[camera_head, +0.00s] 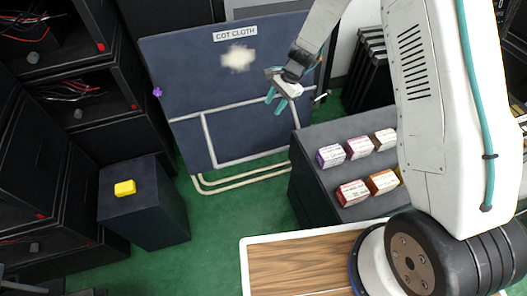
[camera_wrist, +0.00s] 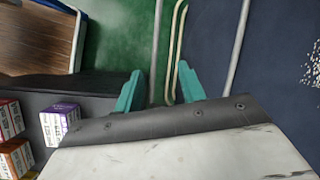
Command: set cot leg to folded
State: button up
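The cot stands as a dark blue panel (camera_head: 185,65) with a label (camera_head: 235,33) reading "COT CLOTH". Grey tubes form a U-shaped frame (camera_head: 209,140) against its lower face; this looks like the cot leg. Paler bent tubes (camera_head: 240,183) lie low at the panel's bottom edge. My gripper (camera_head: 277,99) is in front of the panel's right part, fingers apart and nothing visible between them. In the wrist view, my open gripper (camera_wrist: 158,88) has teal fingers, with a grey tube (camera_wrist: 156,45) and a pale tube loop (camera_wrist: 176,40) beyond them. Contact with a tube cannot be told.
A dark cabinet with several small boxes (camera_head: 359,147) stands right of the panel. A wood-topped table (camera_head: 285,262) is at the front. A dark pedestal with a yellow block (camera_head: 125,188) stands left. Green floor (camera_head: 215,235) is clear between them. Black shelves line the left.

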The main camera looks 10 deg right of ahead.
aim_at(262, 155)
jog(key=f+m, duration=0.1)
jog(key=f, duration=0.5)
jog(key=a+f+m, duration=0.1)
jog(key=f, duration=0.6)
jog(key=f+m, duration=0.1)
jog(key=f, duration=0.6)
jog(key=shift+s+a+m, duration=0.2)
jog(key=shift+m, duration=0.2)
jog(key=x, duration=0.7)
jog(key=shift+s+f, duration=0.1)
jog(key=shift+f, duration=0.15)
jog(key=shift+f, duration=0.1)
grip_shut()
